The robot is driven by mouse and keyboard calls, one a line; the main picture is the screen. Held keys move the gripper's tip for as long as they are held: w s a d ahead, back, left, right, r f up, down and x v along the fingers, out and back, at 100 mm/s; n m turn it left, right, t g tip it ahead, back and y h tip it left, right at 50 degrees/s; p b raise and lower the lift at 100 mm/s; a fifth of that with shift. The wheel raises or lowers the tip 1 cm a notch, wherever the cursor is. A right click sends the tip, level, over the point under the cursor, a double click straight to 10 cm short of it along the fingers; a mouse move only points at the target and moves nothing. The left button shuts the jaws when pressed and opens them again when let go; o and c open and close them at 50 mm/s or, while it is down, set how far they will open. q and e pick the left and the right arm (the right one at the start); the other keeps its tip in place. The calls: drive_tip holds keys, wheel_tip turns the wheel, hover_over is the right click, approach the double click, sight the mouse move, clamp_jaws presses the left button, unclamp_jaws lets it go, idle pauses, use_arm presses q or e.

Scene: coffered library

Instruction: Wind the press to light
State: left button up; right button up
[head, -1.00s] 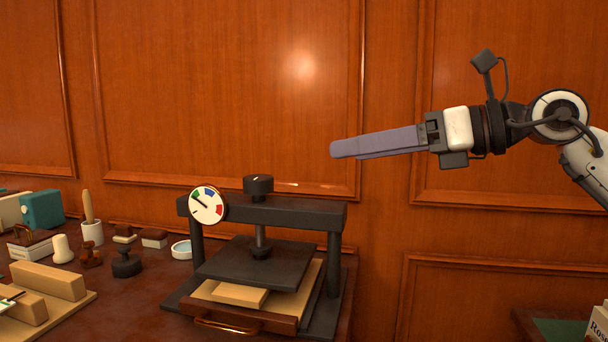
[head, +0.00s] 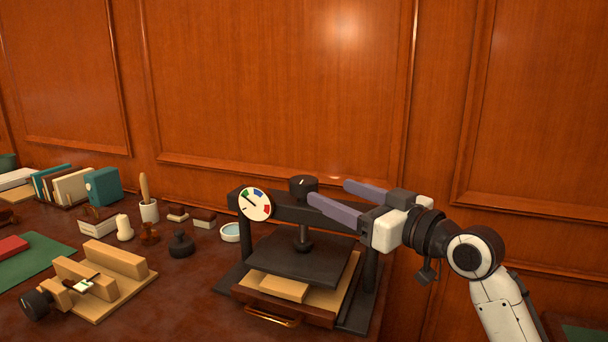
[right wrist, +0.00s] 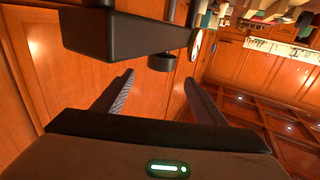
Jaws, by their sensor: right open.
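The black press (head: 338,215) stands on the desk, with a round knob (head: 303,186) on top of its screw. A dial (head: 256,204) with green, blue and red sectors sits on the crossbeam's left; its needle points to the upper left. The dark pressing plate (head: 299,259) hangs over a tan block (head: 284,287) on the drawer-like bed. My right gripper (head: 327,195) is open and empty, its fingers pointing left at knob height, close to the knob. In the right wrist view the knob (right wrist: 162,62) shows beyond the spread fingers (right wrist: 160,80), not between them. My left gripper is out of view.
A wooden jig (head: 125,288) with a black knob lies left of the press. A panelled wall rises close behind the press.

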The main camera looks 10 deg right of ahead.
sight(313, 186)
drive_tip(key=x, duration=1)
drive_tip(key=shift+a+p, duration=0.15)
drive_tip(key=shift+p, duration=0.25)
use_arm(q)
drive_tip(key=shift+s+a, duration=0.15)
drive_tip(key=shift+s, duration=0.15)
